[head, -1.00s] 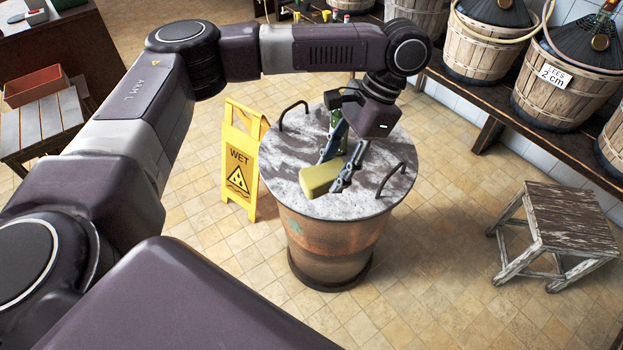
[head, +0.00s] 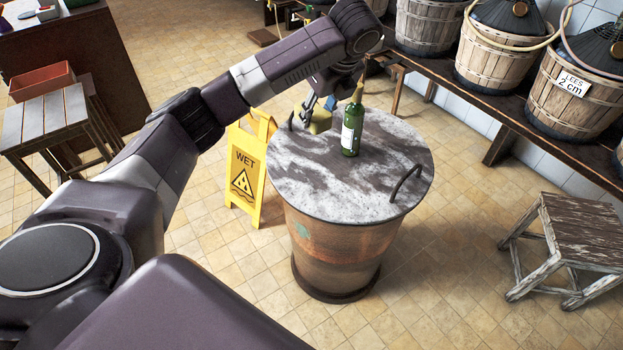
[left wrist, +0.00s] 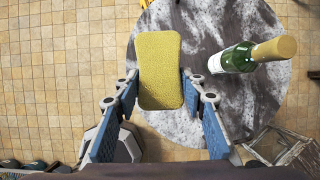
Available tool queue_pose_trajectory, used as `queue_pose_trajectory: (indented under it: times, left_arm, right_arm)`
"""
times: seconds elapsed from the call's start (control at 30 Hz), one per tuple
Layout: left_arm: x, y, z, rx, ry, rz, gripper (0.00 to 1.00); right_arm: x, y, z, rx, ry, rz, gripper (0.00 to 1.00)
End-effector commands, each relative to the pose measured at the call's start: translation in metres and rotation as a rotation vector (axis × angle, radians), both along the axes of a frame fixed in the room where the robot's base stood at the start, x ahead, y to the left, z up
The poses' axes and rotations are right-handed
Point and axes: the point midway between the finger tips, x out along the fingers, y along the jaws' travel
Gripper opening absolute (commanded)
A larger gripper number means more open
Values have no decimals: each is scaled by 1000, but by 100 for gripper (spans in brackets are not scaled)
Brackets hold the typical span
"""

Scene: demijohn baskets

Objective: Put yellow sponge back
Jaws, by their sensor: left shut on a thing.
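The yellow sponge (left wrist: 160,72) is between the two fingers of my left gripper (left wrist: 160,95) in the left wrist view. The gripper is shut on it. In the head view the left gripper (head: 321,106) holds the sponge (head: 320,122) at the far left rim of the barrel lid, partly hidden by the fingers and arm. In the wrist view the sponge appears above the lid's edge, with floor tiles to its left. My right gripper is not in view.
A green wine bottle (head: 352,125) stands upright on the grey round lid (head: 320,180), right of the sponge. A yellow wet-floor sign (head: 245,180) stands left of the barrel. A stool (head: 565,235) is at right.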

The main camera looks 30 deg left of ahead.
Motion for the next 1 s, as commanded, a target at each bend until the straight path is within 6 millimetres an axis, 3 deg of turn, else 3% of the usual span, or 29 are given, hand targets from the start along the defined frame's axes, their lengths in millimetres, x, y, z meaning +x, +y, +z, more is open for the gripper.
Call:
queue_pose_trajectory:
  times: [0.13, 0.23, 0.6, 1.0]
  left_arm:
    - [0, 3, -17, 0, 2, -19, 12]
    - [-1, 2, -42, -2, 5, -20, 12]
    - [-1, 4, -132, 2, 4, -18, 12]
    - [-1, 3, -173, 1, 3, -17, 12]
  right_arm:
    - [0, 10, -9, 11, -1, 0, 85]
    - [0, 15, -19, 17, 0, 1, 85]
    - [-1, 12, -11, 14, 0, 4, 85]
    - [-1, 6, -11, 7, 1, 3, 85]
